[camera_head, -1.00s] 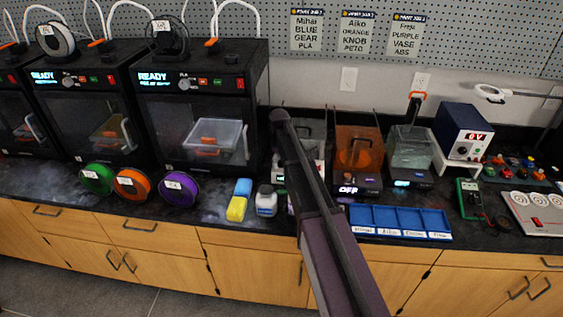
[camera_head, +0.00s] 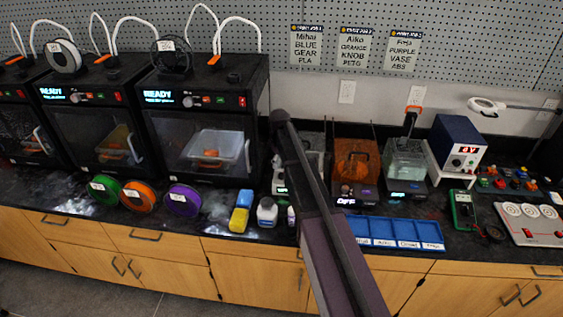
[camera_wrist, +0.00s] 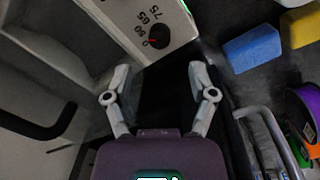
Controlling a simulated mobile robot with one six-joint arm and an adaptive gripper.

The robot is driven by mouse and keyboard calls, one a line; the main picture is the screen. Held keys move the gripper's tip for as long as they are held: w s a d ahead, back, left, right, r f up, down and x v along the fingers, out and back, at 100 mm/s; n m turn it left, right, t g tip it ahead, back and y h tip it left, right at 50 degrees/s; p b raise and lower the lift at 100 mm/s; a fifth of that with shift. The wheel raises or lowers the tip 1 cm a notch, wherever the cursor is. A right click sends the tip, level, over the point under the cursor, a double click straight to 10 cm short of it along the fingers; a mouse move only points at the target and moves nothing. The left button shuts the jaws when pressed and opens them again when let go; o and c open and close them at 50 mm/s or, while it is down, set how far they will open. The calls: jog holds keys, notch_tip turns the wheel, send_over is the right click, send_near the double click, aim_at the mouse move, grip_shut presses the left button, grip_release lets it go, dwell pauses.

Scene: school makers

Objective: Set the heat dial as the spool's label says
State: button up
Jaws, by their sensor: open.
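A black heat dial (camera_wrist: 158,37) with a red pointer mark sits on a white panel (camera_wrist: 112,18) in the wrist view. Numbers 0, 50, 65 and 75 run around it; the red mark appears to point toward 0. My gripper (camera_wrist: 160,78) is open and empty, its fingertips just short of the panel. In the head view the white device (camera_head: 280,180) is partly hidden behind my arm. Green (camera_head: 105,190), orange (camera_head: 138,204) and purple (camera_head: 184,209) spools stand at the counter's front with small white labels, too small to read. White (camera_head: 63,68) and black (camera_head: 172,66) spools sit atop the printers.
Blue and yellow sponges (camera_head: 240,217) and a white-labelled bottle (camera_head: 267,213) stand left of my arm. An orange tank (camera_head: 355,166), a clear tank (camera_head: 405,165) and a blue tray (camera_head: 400,243) lie to the right. Black printers (camera_head: 205,130) stand on the left.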

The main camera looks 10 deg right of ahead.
aim_at(280, 175)
jog(key=shift+r+p, duration=3.5)
jog(key=shift+r, duration=0.3)
jog(key=s+f+m+b, duration=0.2)
jog(key=s+f+b, duration=0.1)
jog(key=s, duration=0.7)
jog(key=s+f+m+b, duration=0.3)
jog(key=s+f+b, duration=0.1)
jog(key=s, duration=0.6)
jog(key=s+f+m+b, duration=0.2)
jog(key=s+f+b, duration=0.1)
jog(key=s, duration=0.7)
jog(key=shift+d+f+m, duration=0.25)
jog(key=shift+d+m, duration=0.05)
jog(key=shift+d, duration=0.05)
